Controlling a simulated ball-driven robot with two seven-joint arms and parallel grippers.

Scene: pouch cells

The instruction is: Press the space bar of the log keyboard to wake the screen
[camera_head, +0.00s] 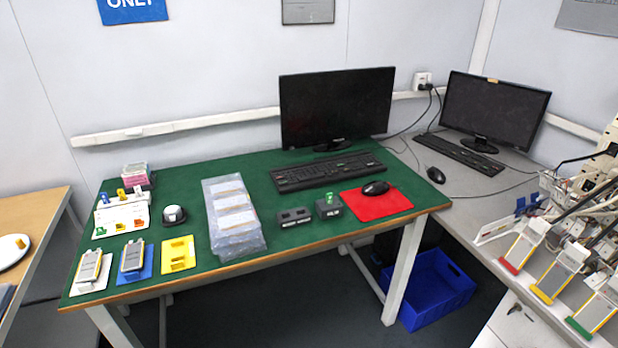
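A black keyboard (328,171) lies on the green-topped table, in front of a black monitor (337,106) whose screen is dark. Its long front edge, where the space bar would be, faces me; single keys are too small to make out. A second black keyboard (458,152) lies on the grey bench to the right, in front of another dark monitor (494,111). No label shows which one is the log keyboard. Neither of my grippers is in view, and nothing touches either keyboard.
A black mouse (376,188) rests on a red mat (388,204) right of the nearer keyboard. Two small black blocks (294,217) (329,206) and a stack of clear trays (233,217) stand in front of it. Pouch cells (132,256) lie at left; equipment (573,255) crowds the right.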

